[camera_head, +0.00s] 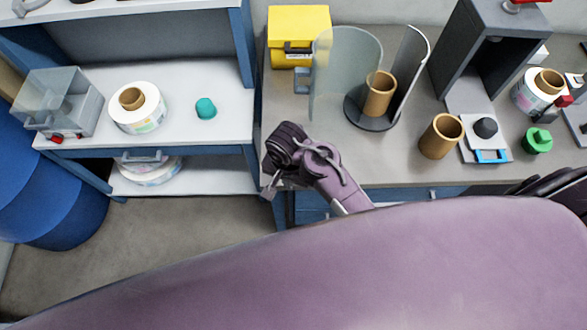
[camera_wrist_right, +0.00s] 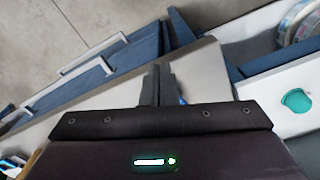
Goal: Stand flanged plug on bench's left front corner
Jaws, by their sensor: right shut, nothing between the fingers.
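Two small plug-like pieces show: a teal one (camera_head: 205,108) standing on the white table at left and a green one (camera_head: 537,140) with a wider base on the bench at right. I cannot tell for certain which is the flanged plug. The teal one also shows in the right wrist view (camera_wrist_right: 297,100). My right gripper (camera_head: 268,188) is shut and empty by the left front corner of the bench (camera_head: 395,172). In the right wrist view its fingers (camera_wrist_right: 158,85) are together, with the bench top (camera_wrist_right: 205,70) behind them. My left gripper is not in view.
The white table (camera_head: 185,85) holds a label reel (camera_head: 137,108) and a clear box (camera_head: 62,103). On the bench stand a yellow bin (camera_head: 298,25), a curved clear guard (camera_head: 345,65), a cardboard core (camera_head: 441,136) and a grey machine (camera_head: 470,50). Blue drums (camera_head: 45,190) stand at left.

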